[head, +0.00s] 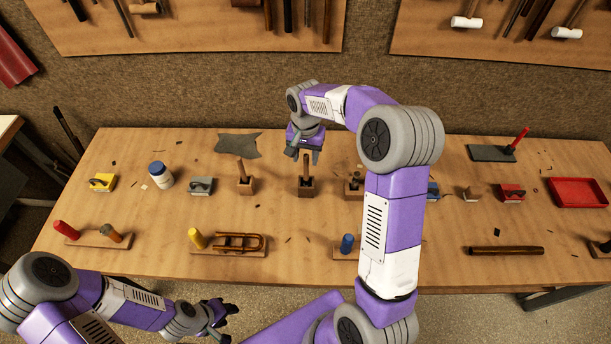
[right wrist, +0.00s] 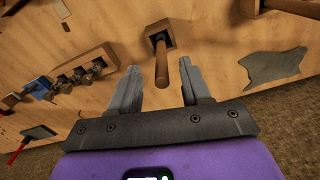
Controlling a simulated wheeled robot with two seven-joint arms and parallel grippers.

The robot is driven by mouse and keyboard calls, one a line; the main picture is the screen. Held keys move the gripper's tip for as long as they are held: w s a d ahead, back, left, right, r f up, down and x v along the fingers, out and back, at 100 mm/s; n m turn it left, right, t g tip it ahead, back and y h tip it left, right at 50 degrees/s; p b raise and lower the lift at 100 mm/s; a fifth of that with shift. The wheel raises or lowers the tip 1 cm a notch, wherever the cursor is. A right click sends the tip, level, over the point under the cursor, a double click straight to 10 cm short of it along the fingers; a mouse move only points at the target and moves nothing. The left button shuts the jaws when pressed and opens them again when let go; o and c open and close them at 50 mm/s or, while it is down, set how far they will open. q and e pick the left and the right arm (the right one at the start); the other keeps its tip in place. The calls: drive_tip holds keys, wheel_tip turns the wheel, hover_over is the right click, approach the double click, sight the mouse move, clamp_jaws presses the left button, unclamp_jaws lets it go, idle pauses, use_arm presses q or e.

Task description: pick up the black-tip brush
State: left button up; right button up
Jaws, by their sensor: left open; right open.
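An upright wooden-handled tool (head: 306,169) stands in a small wooden block (head: 306,188) near the table's middle. Its lower end is dark, but I cannot tell if it is the black-tip brush. My right gripper (head: 304,156) is open just above and behind it. In the right wrist view the wooden handle (right wrist: 161,66) stands in the gap between my open fingers, with no clear contact. A similar wooden handle (head: 240,171) stands in another block to the left. My left gripper (head: 222,318) is open and empty, low in front of the table.
A grey cloth (head: 237,145) lies behind the blocks. A red tray (head: 578,193) is at far right. My right arm hides part of the table.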

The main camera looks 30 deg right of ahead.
hover_over(306, 179)
drive_tip(key=f, duration=0.5)
drive_tip(key=shift+w+d+f+b, duration=0.25)
drive_tip(key=shift+w+f+b, duration=0.05)
drive_tip(key=shift+w, duration=0.05)
clamp_jaws()
